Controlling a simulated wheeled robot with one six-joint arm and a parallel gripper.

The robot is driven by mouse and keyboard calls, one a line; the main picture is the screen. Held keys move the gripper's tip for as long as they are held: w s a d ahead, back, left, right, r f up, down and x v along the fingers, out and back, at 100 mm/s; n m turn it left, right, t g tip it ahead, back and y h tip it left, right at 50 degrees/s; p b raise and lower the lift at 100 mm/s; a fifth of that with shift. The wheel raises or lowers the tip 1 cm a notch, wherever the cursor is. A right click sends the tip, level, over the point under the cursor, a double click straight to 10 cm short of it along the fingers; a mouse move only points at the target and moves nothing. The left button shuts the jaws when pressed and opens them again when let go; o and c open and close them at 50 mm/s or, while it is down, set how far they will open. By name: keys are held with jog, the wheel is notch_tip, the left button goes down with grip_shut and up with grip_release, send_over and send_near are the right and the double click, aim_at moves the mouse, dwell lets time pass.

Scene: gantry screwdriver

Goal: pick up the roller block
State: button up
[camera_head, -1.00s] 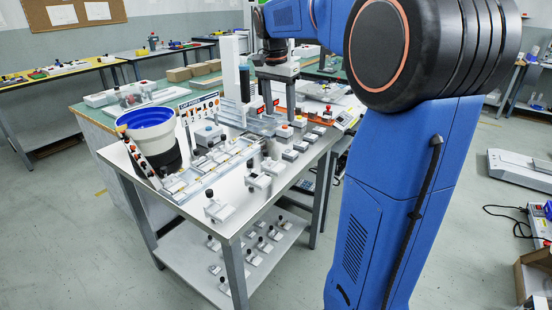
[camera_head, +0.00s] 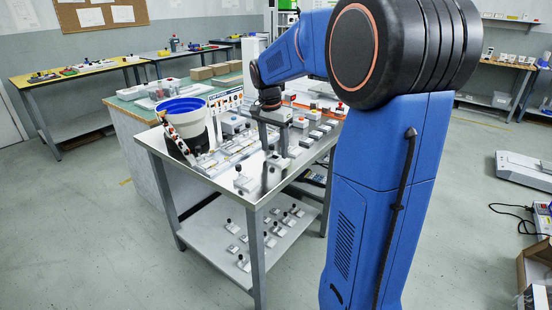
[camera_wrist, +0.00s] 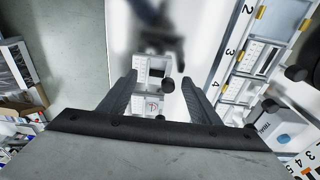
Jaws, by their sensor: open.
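My gripper (camera_wrist: 159,82) is open in the wrist view, its two dark fingers spread on either side of small white blocks. One white block (camera_wrist: 148,68) with a dark, round-ended knob lies between the fingertips, and another white block (camera_wrist: 147,103) shows nearer the palm. I cannot tell for certain which is the roller block, or whether a finger touches either one. In the head view my gripper (camera_head: 277,140) reaches down over the right part of the steel table (camera_head: 212,187), among white blocks with dark knobs. One such block (camera_head: 245,184) stands near the front edge.
A white bowl feeder with a blue inside (camera_head: 184,110) stands at the table's left. A numbered rail (camera_wrist: 238,60) runs right of the fingers in the wrist view, with a knobbed block (camera_wrist: 273,122) beside it. The lower shelf (camera_head: 215,240) holds several small blocks.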

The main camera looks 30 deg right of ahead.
jog(key=shift+d+f, duration=0.1)
jog(key=shift+f, duration=0.2)
jog(key=c, duration=1.2)
jog(key=shift+r, duration=0.1)
